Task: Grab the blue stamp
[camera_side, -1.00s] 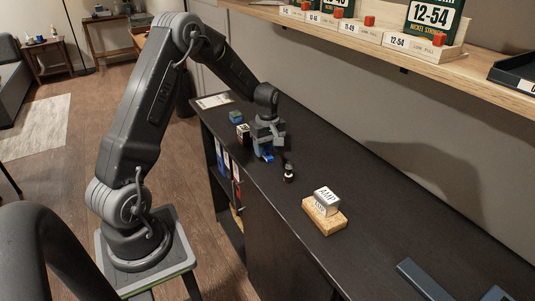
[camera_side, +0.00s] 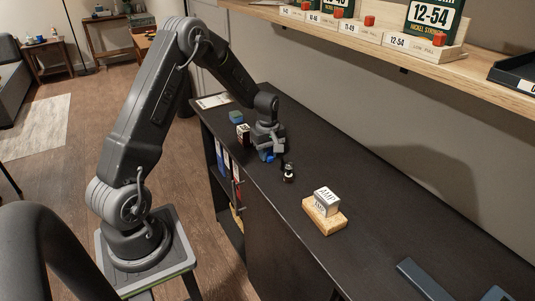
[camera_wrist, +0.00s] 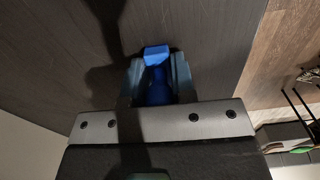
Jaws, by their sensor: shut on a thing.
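The blue stamp (camera_wrist: 157,53) shows in the wrist view between the two fingers of my gripper (camera_wrist: 154,75). The fingers are shut on it, and its blue end sticks out past their tips. In the side view, my gripper (camera_side: 268,152) points down over the dark bench top, and a bit of the blue stamp (camera_side: 267,157) shows at its tips. I cannot tell whether the stamp is touching the bench.
A small dark stamp (camera_side: 288,173) stands close to the right of my gripper. A white AMP block (camera_side: 327,202) sits on a wooden base (camera_side: 324,215). A teal item (camera_side: 235,117) and a dark red box (camera_side: 243,134) lie to the left. A wooden shelf (camera_side: 395,50) runs above the bench.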

